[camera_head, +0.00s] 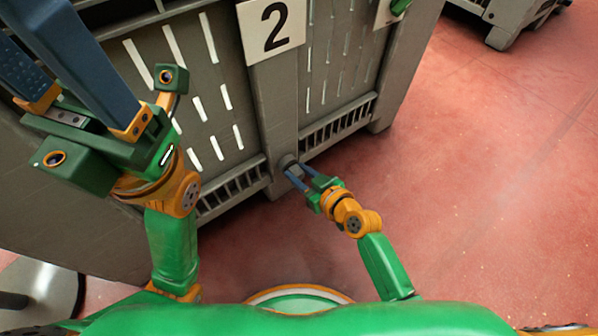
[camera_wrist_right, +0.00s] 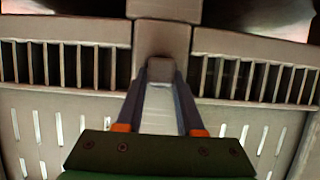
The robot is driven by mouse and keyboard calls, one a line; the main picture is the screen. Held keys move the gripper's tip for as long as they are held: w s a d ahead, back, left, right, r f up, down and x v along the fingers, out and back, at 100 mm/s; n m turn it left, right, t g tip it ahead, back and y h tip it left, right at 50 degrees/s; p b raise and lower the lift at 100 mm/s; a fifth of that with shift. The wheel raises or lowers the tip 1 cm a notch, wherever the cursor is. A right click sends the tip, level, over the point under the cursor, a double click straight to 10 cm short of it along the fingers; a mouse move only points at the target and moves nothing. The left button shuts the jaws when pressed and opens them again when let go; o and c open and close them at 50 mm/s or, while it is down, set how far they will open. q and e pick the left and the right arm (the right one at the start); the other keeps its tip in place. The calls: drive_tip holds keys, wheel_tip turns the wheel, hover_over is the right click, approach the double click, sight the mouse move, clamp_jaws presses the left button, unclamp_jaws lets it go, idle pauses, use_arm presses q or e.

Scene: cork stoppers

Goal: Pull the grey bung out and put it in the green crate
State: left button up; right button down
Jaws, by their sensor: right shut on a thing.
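The grey bung (camera_head: 287,161) sits low on the centre post of a large grey bin, and it also shows in the right wrist view (camera_wrist_right: 161,70). My right gripper (camera_head: 291,167) is shut on it, one blue finger on each side; its fingers also show in the wrist view (camera_wrist_right: 162,84). The bung is at the post's face; how deep it sits I cannot tell. My left gripper (camera_head: 45,60) is raised at the upper left, its blue fingers apart with nothing seen between them; their tips leave the picture. No green crate is in view.
The grey bin (camera_head: 225,70) fills the left and middle, with slots, bottom grilles and a number 2 plate (camera_head: 271,28). A green thing (camera_head: 399,6) shows at its upper right. Another grey bin (camera_head: 503,22) stands at the top right. The red floor (camera_head: 480,170) on the right is clear.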

sight(300, 178)
drive_tip(key=shift+s+d, duration=0.15)
drive_tip(key=shift+s, duration=0.05)
drive_tip(key=shift+s+d+p, duration=0.5)
drive_tip(key=shift+s+d, duration=0.25)
drive_tip(key=shift+s, duration=0.3)
drive_tip(key=shift+s+d, duration=0.75)
drive_tip(key=shift+s, duration=0.25)
drive_tip(key=s+d, duration=0.2)
drive_tip(key=s, duration=0.1)
drive_tip(key=shift+s+d+p, duration=0.1)
drive_tip(key=shift+d+p, duration=0.05)
drive_tip(key=shift+p, duration=0.25)
